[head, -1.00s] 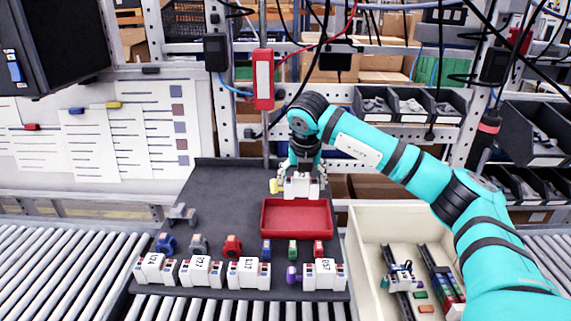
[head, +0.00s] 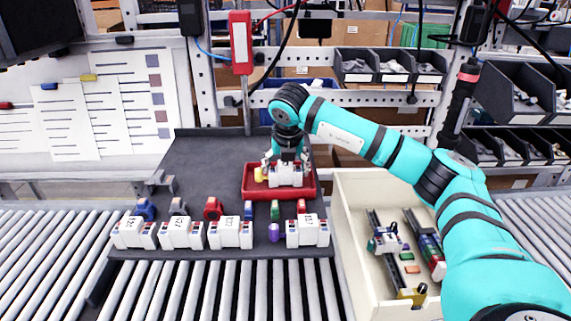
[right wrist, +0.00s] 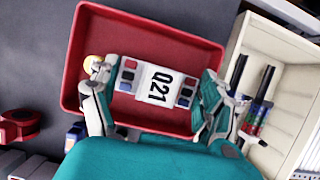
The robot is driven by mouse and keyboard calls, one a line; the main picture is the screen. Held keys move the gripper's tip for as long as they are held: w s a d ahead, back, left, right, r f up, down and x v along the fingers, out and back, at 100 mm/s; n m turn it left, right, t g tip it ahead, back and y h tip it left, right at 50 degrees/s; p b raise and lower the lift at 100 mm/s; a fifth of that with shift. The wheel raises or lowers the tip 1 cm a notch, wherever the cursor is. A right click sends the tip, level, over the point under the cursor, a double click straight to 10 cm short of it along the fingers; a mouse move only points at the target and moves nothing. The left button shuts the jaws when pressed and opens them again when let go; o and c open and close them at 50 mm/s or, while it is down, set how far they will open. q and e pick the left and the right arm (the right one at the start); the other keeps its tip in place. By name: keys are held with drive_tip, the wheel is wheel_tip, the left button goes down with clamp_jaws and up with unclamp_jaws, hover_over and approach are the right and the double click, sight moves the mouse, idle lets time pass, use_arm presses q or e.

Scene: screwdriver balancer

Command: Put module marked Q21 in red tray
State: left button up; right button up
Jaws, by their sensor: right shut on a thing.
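The white module marked Q21 (right wrist: 156,84) is in my right gripper (right wrist: 158,92), which is shut on it. It is over or in the red tray (right wrist: 95,35), inside the rim as the right wrist view sees it. In the head view the module (head: 286,177) shows low within the red tray (head: 252,190), below my right gripper (head: 287,165). I cannot tell whether it touches the tray floor. A yellow knob sits at its left end. My left gripper is not in view.
Several white modules (head: 183,234) stand along the front of the dark mat (head: 200,150), with small coloured parts behind them. A cream bin (head: 350,240) with rails and small blocks stands right of the tray. Roller conveyors run in front.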

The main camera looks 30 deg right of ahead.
drive_tip(key=o, duration=1.5)
drive_tip(key=shift+r, duration=0.1)
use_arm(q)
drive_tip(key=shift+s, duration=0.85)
use_arm(e)
drive_tip(key=v, duration=1.2)
